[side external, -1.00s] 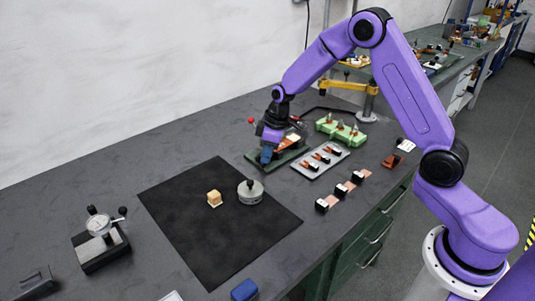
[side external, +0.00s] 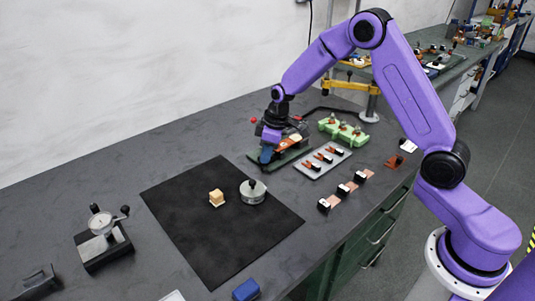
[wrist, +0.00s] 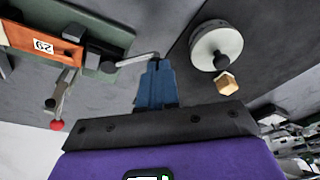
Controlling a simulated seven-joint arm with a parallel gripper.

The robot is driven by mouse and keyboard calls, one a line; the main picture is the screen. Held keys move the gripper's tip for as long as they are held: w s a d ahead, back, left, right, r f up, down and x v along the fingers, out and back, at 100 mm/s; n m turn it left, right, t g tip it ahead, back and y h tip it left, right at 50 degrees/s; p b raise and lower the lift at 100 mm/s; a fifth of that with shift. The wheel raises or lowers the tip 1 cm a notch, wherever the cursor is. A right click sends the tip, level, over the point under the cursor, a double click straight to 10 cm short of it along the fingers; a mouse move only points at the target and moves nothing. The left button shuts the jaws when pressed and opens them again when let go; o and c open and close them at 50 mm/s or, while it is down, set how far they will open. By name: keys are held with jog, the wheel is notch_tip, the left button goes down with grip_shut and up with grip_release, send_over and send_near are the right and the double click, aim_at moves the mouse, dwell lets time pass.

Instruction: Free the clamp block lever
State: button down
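The clamp block (wrist: 100,55) is a dark block on a green base plate (wrist: 105,30) in the wrist view. An orange-copper piece with a white "29" label (wrist: 42,46) lies beside it. A grey metal lever (wrist: 135,60) sticks out from the block towards my gripper. My gripper (wrist: 156,65) has its blue fingers together, with their tips at the lever's free end. I cannot tell whether the lever is pinched between them or only touched. In the side view my gripper (side external: 266,154) is low at the near left end of the green fixture (side external: 290,153), partly hiding it.
A second, red-knobbed lever (wrist: 57,122) stands at the fixture's other side. A grey tray of small parts (side external: 323,163) and a light green holder (side external: 342,132) are close on the right. A round weight (side external: 253,193) and wooden block (side external: 216,198) sit on the black mat (side external: 190,230).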

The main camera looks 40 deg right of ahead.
jog(key=shift+w+a+f, duration=0.15)
jog(key=shift+a, duration=0.25)
dwell(1.6)
dwell(0.4)
jog(key=s+d+r, duration=0.1)
jog(key=s+r, duration=0.1)
jog(key=r, duration=0.3)
jog(key=s+d+r, duration=0.2)
jog(key=r, duration=0.4)
jog(key=shift+s+d+r, duration=0.25)
jog(key=shift+r, duration=0.05)
